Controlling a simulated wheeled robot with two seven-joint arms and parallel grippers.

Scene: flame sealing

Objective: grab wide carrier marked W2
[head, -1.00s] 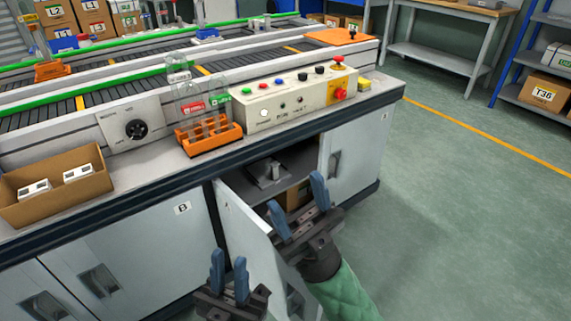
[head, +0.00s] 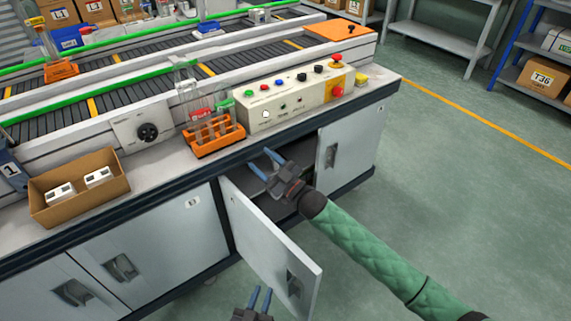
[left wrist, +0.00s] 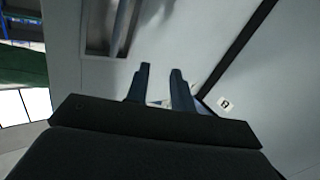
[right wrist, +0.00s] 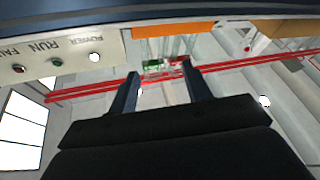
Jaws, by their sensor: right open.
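I cannot read a W2 mark anywhere, so I cannot tell which thing is the wide carrier. The open cabinet (head: 308,158) under the counter is dark inside, and my right gripper hides much of it. My right gripper (head: 260,160) is open and empty at the cabinet opening, fingers pointing up-left near the counter's front edge. In the right wrist view its fingers (right wrist: 161,88) are well apart. My left gripper (head: 259,292) is low, by the bottom of the swung-out cabinet door (head: 265,240). In the left wrist view its fingers (left wrist: 160,78) are apart with nothing gripped.
On the counter stand an orange rack (head: 217,140) with glass tubes, a control box (head: 290,103) and a cardboard box (head: 80,208) with white pieces. A conveyor (head: 130,85) runs behind. The open door juts into the floor space; the floor at right is clear.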

